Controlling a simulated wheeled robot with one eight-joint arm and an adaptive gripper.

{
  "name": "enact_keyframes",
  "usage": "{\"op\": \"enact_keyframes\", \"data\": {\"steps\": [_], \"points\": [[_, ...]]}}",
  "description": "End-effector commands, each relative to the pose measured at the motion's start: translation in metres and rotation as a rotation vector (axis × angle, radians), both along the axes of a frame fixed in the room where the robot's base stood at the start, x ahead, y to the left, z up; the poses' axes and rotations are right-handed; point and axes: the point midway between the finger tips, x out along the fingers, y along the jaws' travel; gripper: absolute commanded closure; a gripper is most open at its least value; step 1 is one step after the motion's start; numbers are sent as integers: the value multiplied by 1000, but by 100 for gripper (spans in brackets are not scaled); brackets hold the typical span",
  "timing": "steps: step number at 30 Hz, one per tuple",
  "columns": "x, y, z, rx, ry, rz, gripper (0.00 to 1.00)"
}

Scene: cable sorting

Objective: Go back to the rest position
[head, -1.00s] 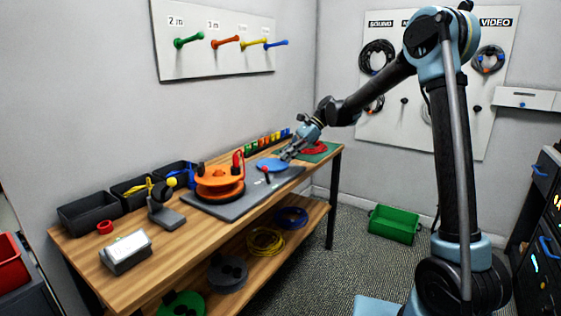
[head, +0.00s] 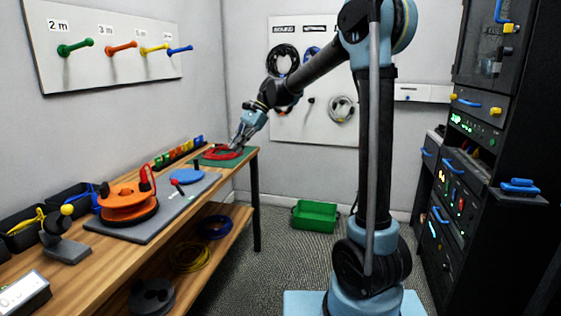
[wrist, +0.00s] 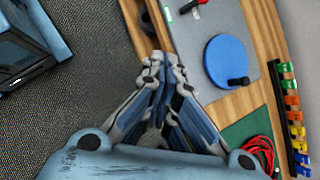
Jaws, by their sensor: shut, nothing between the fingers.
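My gripper (head: 238,143) is shut and empty. The red coil (wrist: 258,152) also shows at lower right there, apart from the fingers.
The wooden bench (head: 88,258) carries an orange reel (head: 128,203), a blue disc (head: 187,176) and dark bins. A green crate (head: 315,215) stands on the floor. Dark equipment racks (head: 480,180) stand at right.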

Motion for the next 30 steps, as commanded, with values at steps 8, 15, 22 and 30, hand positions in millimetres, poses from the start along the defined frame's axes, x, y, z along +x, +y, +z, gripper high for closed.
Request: {"op": "enact_keyframes", "data": {"steps": [8,15,22,30], "points": [[-37,-86,-4,-36,-184,63,100],[-74,-153,-18,-89,-331,138,100],[-114,-212,-40,-155,-455,223,100],[-164,-274,-76,-249,-577,343,100]]}}
